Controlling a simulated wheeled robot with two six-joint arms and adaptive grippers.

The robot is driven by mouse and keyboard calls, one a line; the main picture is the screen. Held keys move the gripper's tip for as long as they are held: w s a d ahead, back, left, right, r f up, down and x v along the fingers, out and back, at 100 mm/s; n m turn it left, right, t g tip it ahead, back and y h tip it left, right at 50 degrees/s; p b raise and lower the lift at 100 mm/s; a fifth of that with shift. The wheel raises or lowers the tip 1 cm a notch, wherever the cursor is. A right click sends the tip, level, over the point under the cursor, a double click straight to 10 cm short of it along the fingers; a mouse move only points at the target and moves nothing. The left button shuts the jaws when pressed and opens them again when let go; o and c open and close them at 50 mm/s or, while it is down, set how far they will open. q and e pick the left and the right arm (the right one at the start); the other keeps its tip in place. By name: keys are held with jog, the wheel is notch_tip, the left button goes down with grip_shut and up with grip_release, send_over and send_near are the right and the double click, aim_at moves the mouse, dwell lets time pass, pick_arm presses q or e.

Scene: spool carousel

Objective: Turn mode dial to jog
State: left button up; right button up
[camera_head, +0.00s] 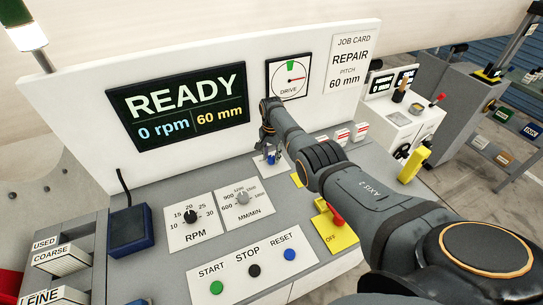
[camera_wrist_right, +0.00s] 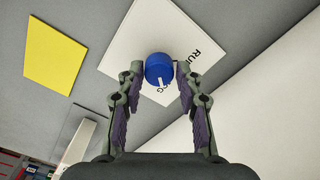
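The blue mode dial (camera_wrist_right: 158,68) sits on a white plate (camera_wrist_right: 128,45) in the right wrist view. The plate shows "RUN" and, lower, letters "OG", the rest hidden behind the dial. A white mark on the dial's lower side points down, near "OG". My right gripper (camera_wrist_right: 160,72) has one finger on each side of the dial, tips close to its sides. I cannot tell whether they press on it. In the head view the dial (camera_head: 272,155) is small and partly hidden by my right gripper (camera_head: 268,140). My left gripper is out of view.
The sloped panel also carries an RPM knob (camera_head: 190,216), an MM/MIN knob (camera_head: 242,198), START (camera_head: 215,286), STOP (camera_head: 254,270) and RESET (camera_head: 290,254) buttons, and a red switch on a yellow plate (camera_head: 340,238). The upright board shows a READY screen (camera_head: 180,104) and a DRIVE gauge (camera_head: 288,78).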

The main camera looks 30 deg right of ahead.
aim_at(271, 158)
jog(key=shift+o, duration=1.2)
notch_tip(271, 158, up, 12)
jog(key=shift+s, duration=0.1)
